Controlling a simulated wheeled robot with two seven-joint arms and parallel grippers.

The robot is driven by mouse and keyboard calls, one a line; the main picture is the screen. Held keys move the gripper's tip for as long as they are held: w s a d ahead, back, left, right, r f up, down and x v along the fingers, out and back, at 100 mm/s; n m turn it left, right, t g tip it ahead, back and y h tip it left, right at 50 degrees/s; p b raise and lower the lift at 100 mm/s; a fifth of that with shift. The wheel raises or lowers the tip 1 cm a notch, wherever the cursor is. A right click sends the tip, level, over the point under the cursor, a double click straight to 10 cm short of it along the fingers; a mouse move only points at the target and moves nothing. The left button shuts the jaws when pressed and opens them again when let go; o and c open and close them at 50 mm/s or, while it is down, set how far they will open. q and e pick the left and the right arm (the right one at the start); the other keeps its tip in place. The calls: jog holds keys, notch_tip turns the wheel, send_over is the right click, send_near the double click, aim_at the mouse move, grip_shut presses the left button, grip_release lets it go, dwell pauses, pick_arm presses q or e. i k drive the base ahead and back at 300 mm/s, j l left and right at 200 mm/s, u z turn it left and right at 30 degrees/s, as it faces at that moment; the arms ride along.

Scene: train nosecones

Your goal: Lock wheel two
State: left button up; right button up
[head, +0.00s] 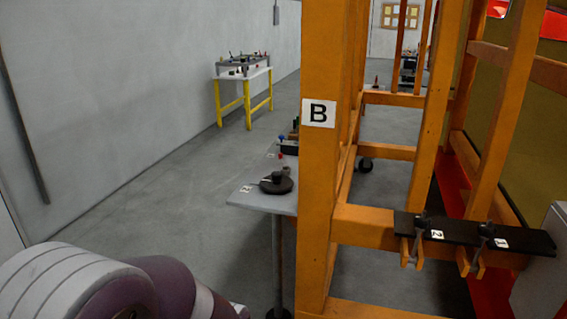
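On the lower beam of the orange frame marked B (318,113) lies a black bar (460,233). It carries a white label reading 2 (437,234) and a label reading 1 (501,243). Beside label 2 is a dark knob with a metal rod (419,222) hanging between wooden prongs. A similar knob (487,229) sits by label 1. I cannot tell from here whether either is locked. Neither of my grippers is in view; only a white and mauve part of my own arm shows at the lower left.
A grey table (248,196) behind the frame's left post holds a dark round object (277,182) and small items. A yellow-legged table (243,93) stands farther back. A grey box (541,270) is at the right edge. The floor at left is clear.

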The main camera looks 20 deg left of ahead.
aim_at(285, 167)
jog(key=i+j+u, duration=1.25)
jog(key=i, duration=0.65)
jog(key=i+j+u, duration=0.2)
jog(key=i, duration=0.7)
jog(key=i+z, duration=0.25)
jog(key=z, duration=0.2)
jog(key=i+z, duration=0.25)
jog(key=z, duration=0.2)
jog(key=i+j+z, duration=0.1)
jog(key=i+z, duration=0.15)
jog(key=z, duration=0.25)
jog(key=i+j+z, duration=0.2)
jog(key=z, duration=0.25)
jog(key=i+j+z, duration=0.1)
jog(key=z, duration=0.3)
jog(key=i+j+z, duration=0.25)
jog(key=z, duration=0.2)
jog(key=i+j+z, duration=0.25)
jog(key=z, duration=0.15)
jog(key=i+j+z, duration=0.1)
jog(key=j+z, duration=0.3)
jog(key=i+j+z, duration=0.1)
jog(key=j+z, duration=0.15)
jog(key=z, duration=0.2)
jog(key=j+z, duration=0.4)
jog(key=l, duration=0.05)
